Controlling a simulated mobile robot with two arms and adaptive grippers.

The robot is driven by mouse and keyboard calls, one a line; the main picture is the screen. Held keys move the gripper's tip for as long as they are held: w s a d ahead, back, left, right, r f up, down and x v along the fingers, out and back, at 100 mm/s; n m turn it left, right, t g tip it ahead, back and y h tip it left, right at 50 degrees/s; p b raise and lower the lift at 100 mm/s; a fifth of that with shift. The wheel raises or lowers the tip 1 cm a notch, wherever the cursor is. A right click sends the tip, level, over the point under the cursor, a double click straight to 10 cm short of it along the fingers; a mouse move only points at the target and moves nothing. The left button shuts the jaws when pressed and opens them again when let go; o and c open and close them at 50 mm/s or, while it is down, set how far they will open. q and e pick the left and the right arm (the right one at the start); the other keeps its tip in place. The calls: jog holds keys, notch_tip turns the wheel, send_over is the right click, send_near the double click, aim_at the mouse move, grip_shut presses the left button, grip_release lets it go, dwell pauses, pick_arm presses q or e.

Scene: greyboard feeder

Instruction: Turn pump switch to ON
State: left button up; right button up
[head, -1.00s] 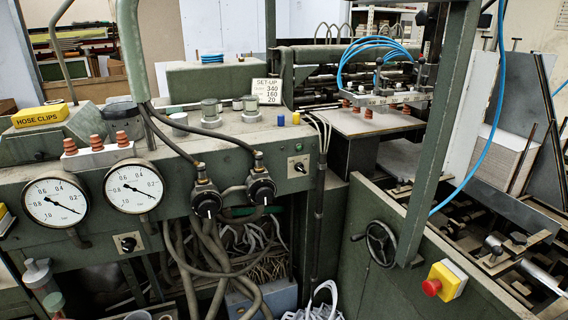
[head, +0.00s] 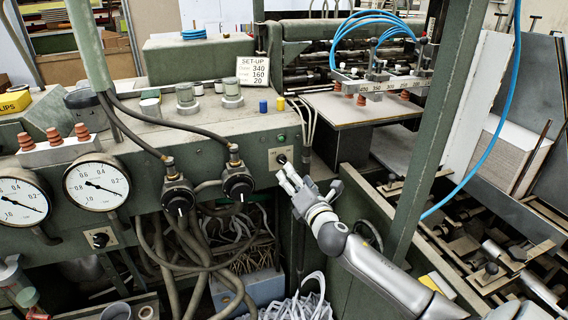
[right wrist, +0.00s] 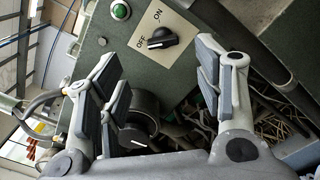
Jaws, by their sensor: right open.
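The pump switch (head: 281,158) is a black knob on a cream plate on the front of the green machine panel. In the right wrist view the knob (right wrist: 163,39) shows close up, with ON and OFF printed on its plate. My right gripper (head: 287,178) is just in front of and below the switch in the head view. In the right wrist view the right gripper (right wrist: 158,70) is open and empty, its fingers apart on either side with the knob beyond them. My left gripper is not in view.
A green lamp (right wrist: 121,11) sits beside the switch plate. Two black valve knobs (head: 179,197) with hoses are left of it. A similar small switch (head: 100,238) sits below the gauges (head: 97,186). A green post (head: 424,135) stands right of the arm.

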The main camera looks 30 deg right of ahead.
aim_at(285, 163)
jog(key=x, duration=0.5)
jog(key=shift+w+d+p, duration=0.3)
jog(key=shift+p, duration=0.05)
jog(key=shift+x, duration=1.2)
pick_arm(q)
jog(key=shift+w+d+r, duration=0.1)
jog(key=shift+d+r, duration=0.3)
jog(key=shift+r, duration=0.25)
pick_arm(e)
jog(key=shift+f, duration=0.15)
jog(key=c, duration=1)
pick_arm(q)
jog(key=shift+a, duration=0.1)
